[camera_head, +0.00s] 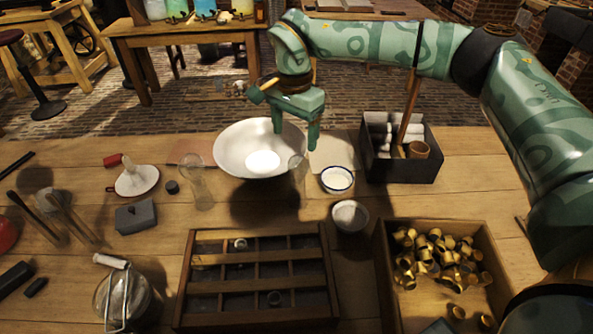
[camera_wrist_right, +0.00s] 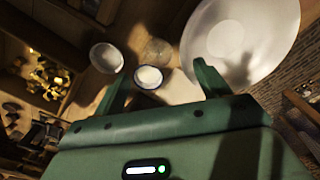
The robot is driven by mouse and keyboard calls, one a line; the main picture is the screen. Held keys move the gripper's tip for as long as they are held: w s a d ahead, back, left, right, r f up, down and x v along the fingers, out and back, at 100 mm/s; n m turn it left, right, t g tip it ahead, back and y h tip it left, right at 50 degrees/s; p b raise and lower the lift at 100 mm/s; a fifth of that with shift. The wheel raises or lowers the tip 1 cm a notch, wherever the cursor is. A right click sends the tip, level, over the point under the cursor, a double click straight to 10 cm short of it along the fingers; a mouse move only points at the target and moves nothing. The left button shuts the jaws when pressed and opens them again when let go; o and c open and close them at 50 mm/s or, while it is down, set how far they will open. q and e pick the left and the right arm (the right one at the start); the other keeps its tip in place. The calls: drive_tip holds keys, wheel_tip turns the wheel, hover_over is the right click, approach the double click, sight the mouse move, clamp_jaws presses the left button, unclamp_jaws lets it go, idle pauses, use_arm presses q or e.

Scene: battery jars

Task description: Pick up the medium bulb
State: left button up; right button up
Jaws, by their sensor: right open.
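My right gripper (camera_head: 295,133) is open and empty, with its fingers pointing down above the right rim of a wide white bowl (camera_head: 232,150). In the right wrist view the open gripper (camera_wrist_right: 161,80) also has nothing between its fingers. A clear, faint glass piece (camera_head: 298,168) stands by the bowl's right edge, just below the gripper; it also shows in the wrist view (camera_wrist_right: 157,51). Another clear glass vessel (camera_head: 198,188) stands left of the bowl. I cannot tell which glass piece is the medium bulb. My left gripper is out of view.
A small blue-rimmed dish (camera_head: 337,180) and a pale cup (camera_head: 350,216) stand right of the bowl. A dark box (camera_head: 400,170) holds rolls. A compartment tray (camera_head: 252,317) and a crate (camera_head: 386,275) of brass caps lie in front. A wire-handled jar (camera_head: 125,295) stands front left.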

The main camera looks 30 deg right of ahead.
sight(298, 157)
wheel_tip(298, 157, down, 3)
drive_tip(key=shift+r, duration=0.1)
drive_tip(key=f, duration=0.1)
drive_tip(key=f+b, duration=0.1)
drive_tip(key=f, duration=0.1)
drive_tip(key=f+b, duration=0.1)
drive_tip(key=f, duration=0.1)
drive_tip(key=shift+s+d+f, duration=0.1)
drive_tip(key=shift+d+f, duration=0.05)
drive_tip(key=shift+d, duration=0.2)
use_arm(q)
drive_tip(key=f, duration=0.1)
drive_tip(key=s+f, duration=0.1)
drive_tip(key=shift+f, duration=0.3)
use_arm(e)
drive_tip(key=c, duration=1.2)
